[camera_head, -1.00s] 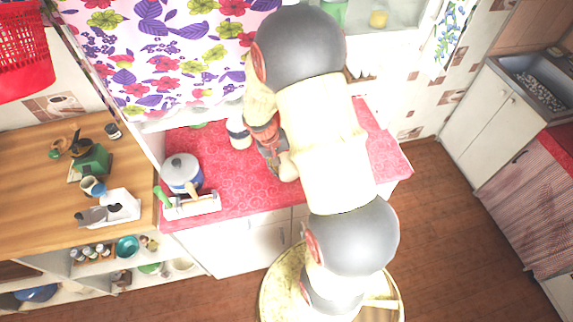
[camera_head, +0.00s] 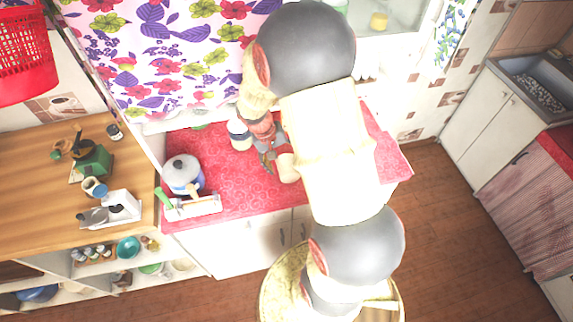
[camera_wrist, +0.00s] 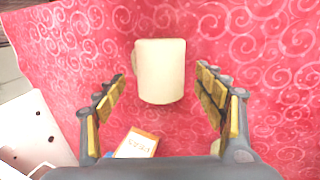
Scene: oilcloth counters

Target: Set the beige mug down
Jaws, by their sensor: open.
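The beige mug (camera_head: 287,167) is on the red patterned counter (camera_head: 235,187), partly hidden by my arm in the head view. In the wrist view the mug (camera_wrist: 162,72) shows as a plain pale shape with a small handle edge at its left. My gripper (camera_wrist: 160,88) is open, with one finger on each side and clear gaps to the mug. The mug lies around and beyond the fingertips, and no finger visibly touches it. In the head view my gripper (camera_head: 266,162) is just left of the mug. Whether the mug stands upright is hard to tell.
A lidded pot (camera_head: 182,175) and a white rack with a green handle (camera_head: 195,208) stand at the counter's left. A white jar (camera_head: 240,134) is behind my gripper. A small orange-and-white box (camera_wrist: 138,143) lies near the left finger.

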